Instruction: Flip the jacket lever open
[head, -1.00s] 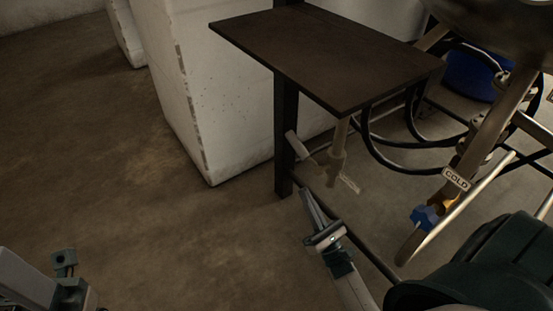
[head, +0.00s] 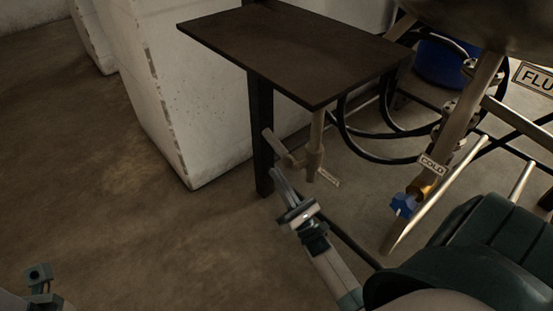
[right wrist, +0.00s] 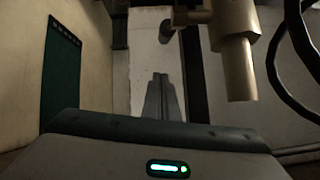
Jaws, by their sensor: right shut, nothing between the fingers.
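A pale lever (head: 277,147) sticks out to the left from a vertical pipe fitting (head: 315,155) under the dark shelf. A small tag hangs beside it, too small to read; I take this to be the jacket lever. In the right wrist view the fitting (right wrist: 237,62) and the lever (right wrist: 190,17) are at the top, right of centre. My right gripper (head: 277,178) is shut and empty, its tips just below the lever, apparently apart from it. It also shows in the right wrist view (right wrist: 160,80). Part of my left gripper (head: 40,275) shows at lower left; its jaws are unclear.
The dark shelf (head: 300,50) overhangs the lever, with a black post (head: 262,140) close behind my right gripper. A blue-handled valve (head: 403,204) with a COLD tag (head: 432,165) stands to the right. Black hoses (head: 365,152) loop behind. The floor at left is clear.

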